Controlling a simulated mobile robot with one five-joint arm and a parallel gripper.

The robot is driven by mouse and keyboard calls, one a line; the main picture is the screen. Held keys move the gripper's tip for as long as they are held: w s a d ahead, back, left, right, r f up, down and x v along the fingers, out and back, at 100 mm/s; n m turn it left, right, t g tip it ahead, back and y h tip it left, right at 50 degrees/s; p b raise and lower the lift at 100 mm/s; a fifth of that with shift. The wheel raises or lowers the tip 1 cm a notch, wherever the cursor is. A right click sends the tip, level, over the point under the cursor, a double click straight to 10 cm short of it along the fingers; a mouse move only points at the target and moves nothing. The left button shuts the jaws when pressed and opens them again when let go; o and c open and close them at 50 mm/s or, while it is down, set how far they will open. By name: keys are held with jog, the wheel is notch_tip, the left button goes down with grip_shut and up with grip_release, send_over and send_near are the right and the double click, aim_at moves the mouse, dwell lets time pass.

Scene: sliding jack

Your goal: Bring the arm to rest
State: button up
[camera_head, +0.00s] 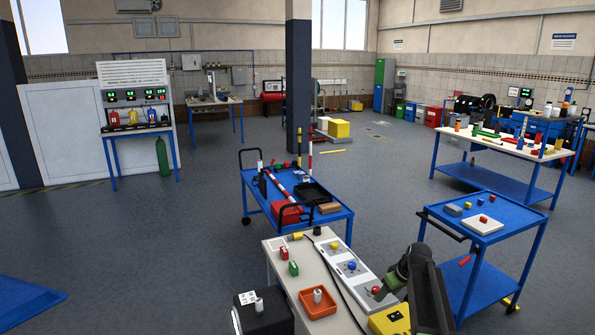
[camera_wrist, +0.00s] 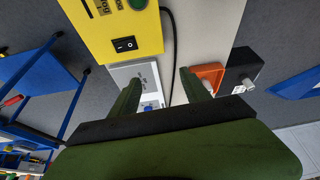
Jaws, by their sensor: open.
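My arm reaches in from the lower right of the head view. In the wrist view the two green fingers of my gripper (camera_wrist: 158,88) are spread apart. Nothing shows held between them. A blue knob (camera_wrist: 149,107) on the panel shows beyond the fingers.
A yellow box with a switch (camera_head: 391,319) stands right beside my arm. Blue carts (camera_head: 340,215) (camera_head: 468,222) stand behind and right.

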jog(key=s+a+g, duration=0.1)
jog(key=s+a, duration=0.9)
jog(key=a, duration=0.3)
jog(key=s+a+f+m+g+h, duration=0.1)
jog(key=s+m, duration=0.4)
jog(key=s, duration=0.9)
jog(key=shift+s+a+f+g+h, duration=0.2)
jog(key=shift+s+g+h, duration=0.25)
jog(key=shift+g, duration=0.55)
